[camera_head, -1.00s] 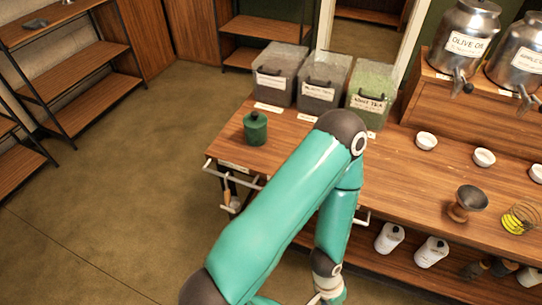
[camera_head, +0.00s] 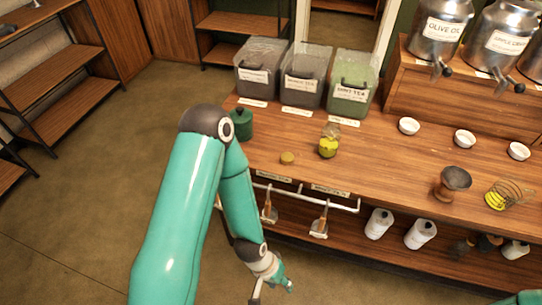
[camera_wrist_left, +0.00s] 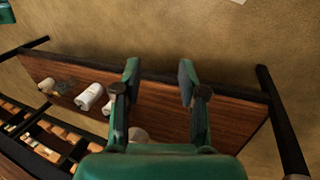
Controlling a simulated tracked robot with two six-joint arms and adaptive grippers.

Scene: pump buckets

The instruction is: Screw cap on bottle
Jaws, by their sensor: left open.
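A small glass bottle (camera_head: 328,147) with yellow-green contents stands upright on the wooden counter, in front of the mint tea bin. A flat, tan round cap (camera_head: 288,158) lies on the counter to its left, apart from it. My left gripper (camera_head: 284,284) is low in front of the counter, below the cap and bottle in the head view. In the left wrist view my left gripper (camera_wrist_left: 159,80) is open, with nothing between its fingers; the lower shelf shows beyond. The bottle and cap are not seen there. My right gripper is out of view.
Brushes hang from the front rail (camera_head: 310,198). White bottles (camera_head: 420,234) stand on the lower shelf.

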